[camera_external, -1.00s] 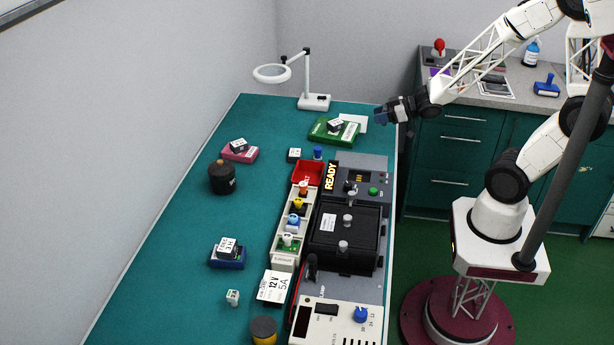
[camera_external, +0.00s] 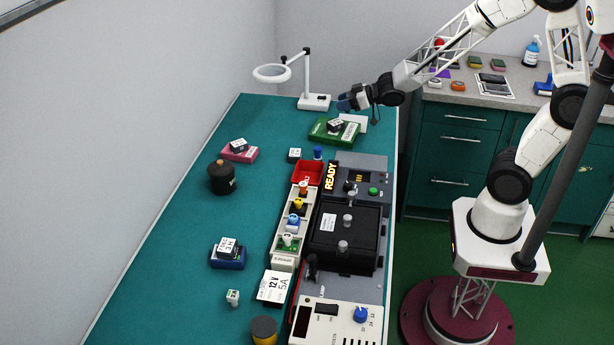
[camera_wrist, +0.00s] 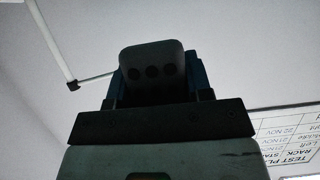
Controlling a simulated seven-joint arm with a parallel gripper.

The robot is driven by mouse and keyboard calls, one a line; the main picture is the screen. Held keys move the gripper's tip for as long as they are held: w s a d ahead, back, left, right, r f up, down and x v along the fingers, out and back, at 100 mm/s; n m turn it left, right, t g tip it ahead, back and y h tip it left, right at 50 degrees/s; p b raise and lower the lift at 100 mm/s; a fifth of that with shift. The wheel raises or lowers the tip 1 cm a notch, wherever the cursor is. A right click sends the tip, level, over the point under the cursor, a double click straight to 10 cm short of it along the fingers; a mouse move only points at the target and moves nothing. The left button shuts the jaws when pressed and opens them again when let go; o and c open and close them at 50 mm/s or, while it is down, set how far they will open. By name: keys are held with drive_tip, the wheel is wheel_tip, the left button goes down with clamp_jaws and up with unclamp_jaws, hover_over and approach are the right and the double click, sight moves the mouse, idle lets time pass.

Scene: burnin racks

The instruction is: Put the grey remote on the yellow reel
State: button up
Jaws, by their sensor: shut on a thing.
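My gripper (camera_external: 348,102) is in the air over the far right end of the teal bench, above the green box (camera_external: 322,133). In the wrist view it is shut on the grey remote (camera_wrist: 152,60), a rounded grey thing with a row of three dark round buttons. Blue fingers show at both sides of the remote. The remote is hard to make out in the external view. The yellow reel (camera_external: 264,340), with a dark grey top, stands on the bench at the bottom edge of the external view, far from my gripper. The picture's edge cuts off its lower part.
A magnifier lamp (camera_external: 315,102) stands at the bench's far end. A tester with a black lid (camera_external: 345,232), a connector strip (camera_external: 286,259) and a red tray (camera_external: 307,173) fill the right side. A dark round pot (camera_external: 222,178) stands left. The middle-left bench has free room.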

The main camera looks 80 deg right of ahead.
drive_tip(key=w+a+r, duration=0.2)
drive_tip(key=w+a, duration=0.6)
drive_tip(key=w, duration=0.4)
drive_tip(key=w+a+r, duration=0.2)
drive_tip(key=w+a, duration=0.6)
drive_tip(key=w, duration=0.5)
drive_tip(key=shift+a+r, duration=0.25)
drive_tip(key=shift+r, duration=0.1)
drive_tip(key=shift+s, duration=0.1)
drive_tip(key=s+d, duration=0.2)
drive_tip(key=s, duration=1.2)
drive_tip(key=s+d, duration=0.3)
drive_tip(key=s, duration=1)
drive_tip(key=s+f, duration=0.6)
drive_tip(key=s, duration=0.7)
drive_tip(key=s+a+f, duration=0.1)
drive_tip(key=s+f, duration=0.6)
drive_tip(key=s, duration=0.6)
drive_tip(key=shift+s+a, duration=0.25)
drive_tip(key=shift+a, duration=0.05)
drive_tip(key=shift+w+f, duration=0.1)
drive_tip(key=shift+w, duration=0.6)
